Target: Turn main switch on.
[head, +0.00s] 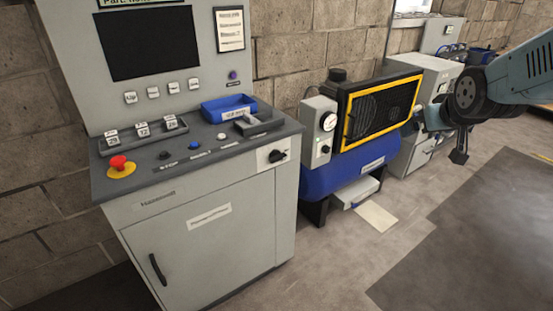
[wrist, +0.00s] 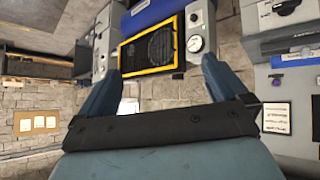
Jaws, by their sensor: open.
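A black rotary knob (head: 278,156) sits on a light plate at the right end of the grey console's front face. I take it for the main switch, but its label is too small to read. Its handle looks roughly level in the head view. A dark knob on a light plate also shows at the top right of the wrist view (wrist: 287,8). My gripper (wrist: 159,65) is open and empty, its two blue fingers spread. In the head view my arm is at the far right, well away from the console, over the floor near the compressor.
The console (head: 210,240) carries a red emergency button (head: 120,166), small buttons and a blue tray (head: 229,108). A blue compressor (head: 340,175) with a yellow-framed grille, gauge and its own black knob (head: 325,150) stands right of it. The floor in front is clear.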

